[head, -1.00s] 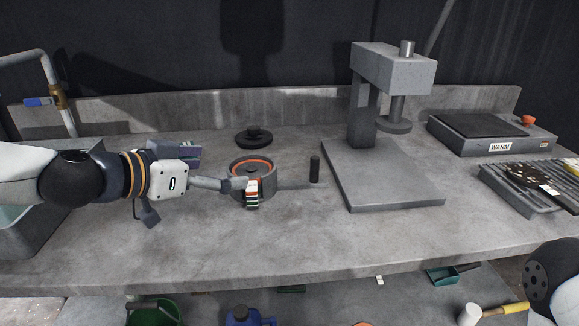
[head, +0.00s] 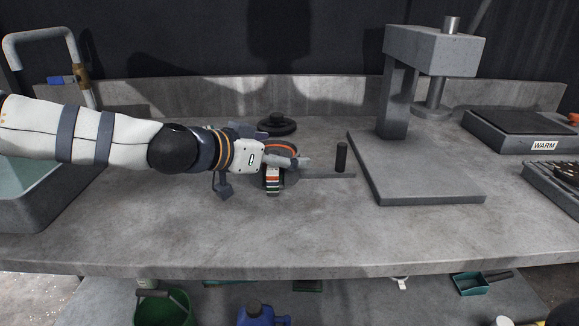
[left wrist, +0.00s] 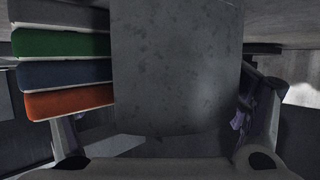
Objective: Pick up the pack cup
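The pack cup (head: 283,178) appears to be the grey round cup with an orange ring and a block of coloured stripes on its front. It stands on the bench, and a flat bar extends right from it. My left gripper (head: 287,161) is at the cup and partly hides its rim. In the left wrist view the grey cup wall (left wrist: 175,75) fills the space between the spread fingers, with the striped block on the left. The fingers look open around the cup; contact is not clear. My right gripper is not in view.
A black post (head: 341,157) stands by the bar's far end. A grey press stand (head: 425,185) is to the right, and a black disc with a knob (head: 277,126) lies behind the cup. A warming plate (head: 520,140) is far right. The front bench is clear.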

